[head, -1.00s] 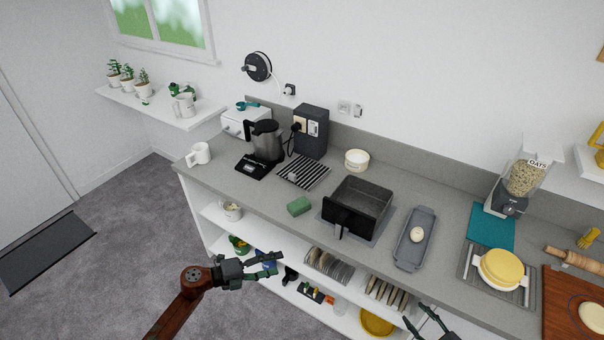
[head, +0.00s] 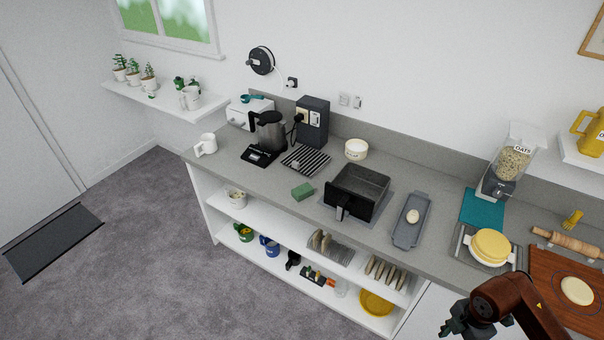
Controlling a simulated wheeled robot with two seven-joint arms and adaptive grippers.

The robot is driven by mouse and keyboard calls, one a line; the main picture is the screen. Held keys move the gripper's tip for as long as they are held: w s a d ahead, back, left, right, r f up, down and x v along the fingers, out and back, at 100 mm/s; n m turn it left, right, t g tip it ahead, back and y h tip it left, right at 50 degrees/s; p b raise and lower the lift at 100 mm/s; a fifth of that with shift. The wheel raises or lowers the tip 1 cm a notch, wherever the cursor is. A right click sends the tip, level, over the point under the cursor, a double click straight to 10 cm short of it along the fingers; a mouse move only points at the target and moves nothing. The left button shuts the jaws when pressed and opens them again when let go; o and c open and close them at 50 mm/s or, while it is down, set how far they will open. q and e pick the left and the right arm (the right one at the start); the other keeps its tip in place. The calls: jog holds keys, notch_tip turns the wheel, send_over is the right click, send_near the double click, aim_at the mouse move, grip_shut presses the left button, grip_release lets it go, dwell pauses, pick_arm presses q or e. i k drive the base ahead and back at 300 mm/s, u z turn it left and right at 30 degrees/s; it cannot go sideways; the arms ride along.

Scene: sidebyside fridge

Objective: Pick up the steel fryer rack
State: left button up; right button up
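A slatted rack with dark and light stripes (head: 306,160) lies flat on the grey counter, between the kettle and the green sponge; it may be the steel fryer rack, but I cannot be sure at this size. A small pale thing seems to sit at its left edge. A black fryer drawer (head: 351,206) stands open-topped to its right, and its inside floor is dark. My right gripper (head: 450,326) is at the bottom right, in front of the counter and far from the slatted rack. Its fingers are too small and dark to read. My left gripper is out of view.
A grey tray (head: 411,228) holds an egg. Yellow and white dishes (head: 490,246) stand at the right. Open shelves (head: 281,236) run below the counter (head: 240,176).

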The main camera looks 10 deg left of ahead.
aim_at(308, 161)
jog(key=k, duration=0.7)
jog(key=u, duration=0.55)
jog(key=i, duration=1.75)
jog(key=z, duration=0.4)
jog(key=i, duration=0.8)
jog(key=u, duration=1.35)
jog(key=i, duration=0.5)
